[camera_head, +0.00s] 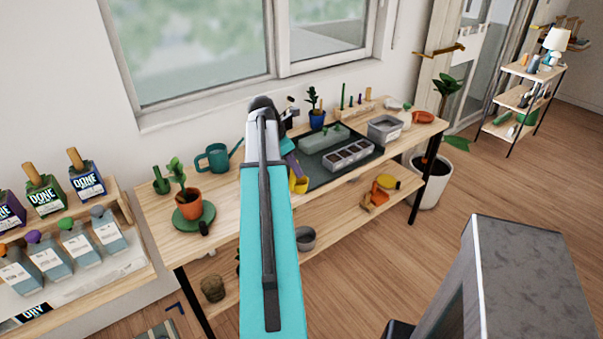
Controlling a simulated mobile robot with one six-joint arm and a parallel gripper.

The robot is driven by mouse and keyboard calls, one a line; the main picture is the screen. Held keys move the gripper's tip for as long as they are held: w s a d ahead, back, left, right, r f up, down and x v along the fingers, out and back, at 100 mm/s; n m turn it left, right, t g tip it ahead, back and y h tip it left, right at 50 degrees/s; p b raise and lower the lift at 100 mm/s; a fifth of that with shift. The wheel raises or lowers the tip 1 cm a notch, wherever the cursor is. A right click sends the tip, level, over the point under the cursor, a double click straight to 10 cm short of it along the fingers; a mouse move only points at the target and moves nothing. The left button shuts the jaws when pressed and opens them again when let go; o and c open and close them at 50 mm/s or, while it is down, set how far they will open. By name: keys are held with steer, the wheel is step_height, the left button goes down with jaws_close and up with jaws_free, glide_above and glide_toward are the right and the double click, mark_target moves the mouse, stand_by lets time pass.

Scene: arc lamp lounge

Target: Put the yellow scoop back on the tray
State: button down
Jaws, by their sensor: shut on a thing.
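The yellow scoop (299,184) shows just right of my teal arm link, near the front left edge of the dark tray (316,181). My gripper (293,163) is mostly hidden behind that link, and its fingertips are hard to make out. It is shut on the yellow scoop. A purple piece shows directly above the yellow part. I cannot tell whether the scoop touches the tray or the table. The tray lies on the wooden table and holds a grey-green planter box (322,138) and a seedling box with dark cells (350,153).
A teal watering can (215,158) and a potted plant (191,203) stand left on the table. A blue pot (317,119) stands behind the tray, and a grey bin (384,128) at its right. A bottle shelf (75,270) is at far left.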

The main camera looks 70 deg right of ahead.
steer(key=shift+w, duration=0.1)
steer(key=shift+w+d, duration=0.15)
steer(key=shift+d, duration=0.4)
steer(key=w+d+p, duration=0.1)
steer(key=d+p, duration=0.1)
steer(key=d, duration=0.5)
steer(key=w+d+f+p, duration=0.1)
steer(key=w+d+p, duration=0.1)
steer(key=d, duration=0.5)
steer(key=shift+w+d+f, duration=0.15)
steer(key=shift+d+f, duration=0.05)
steer(key=shift+f, duration=0.1)
steer(key=shift+f+p, duration=0.8)
steer(key=shift+f, duration=0.95)
steer(key=shift+f, duration=0.15)
steer(key=c, duration=1.7)
jaws_free()
steer(key=shift+o, duration=0.2)
